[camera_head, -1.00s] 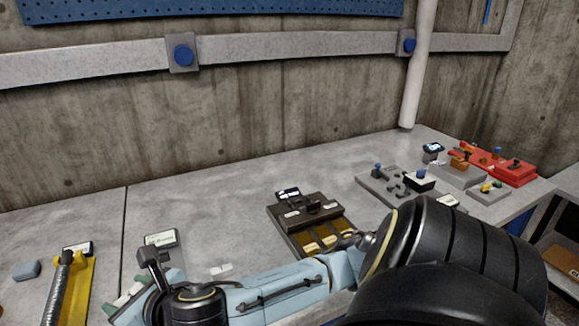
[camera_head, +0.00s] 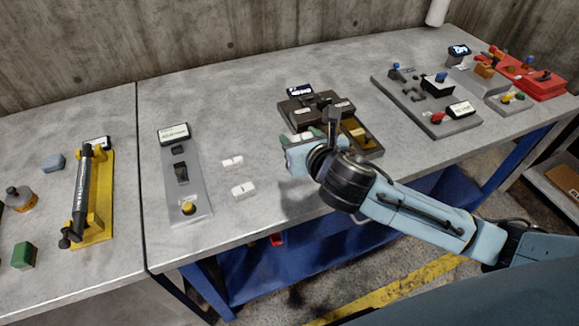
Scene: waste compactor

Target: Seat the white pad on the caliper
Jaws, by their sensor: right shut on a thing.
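Two small white pads lie on the grey bench, a far one (camera_head: 232,162) and a near one (camera_head: 244,190). Left of them is a long grey plate (camera_head: 198,182) with dark fittings, a yellow knob and a label at its back. I cannot tell for sure which fixture is the caliper. My right gripper (camera_head: 302,142) is at the front left of a dark brown fixture (camera_head: 342,106) and hides part of it. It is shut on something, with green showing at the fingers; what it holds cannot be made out. My left gripper is out of view.
A yellow stand with a dark cylinder (camera_head: 82,195), a grey block (camera_head: 53,163) and a green block (camera_head: 24,256) are at the left. A grey board (camera_head: 415,95) and red fixtures (camera_head: 520,75) stand at the right. The bench behind the white pads is clear.

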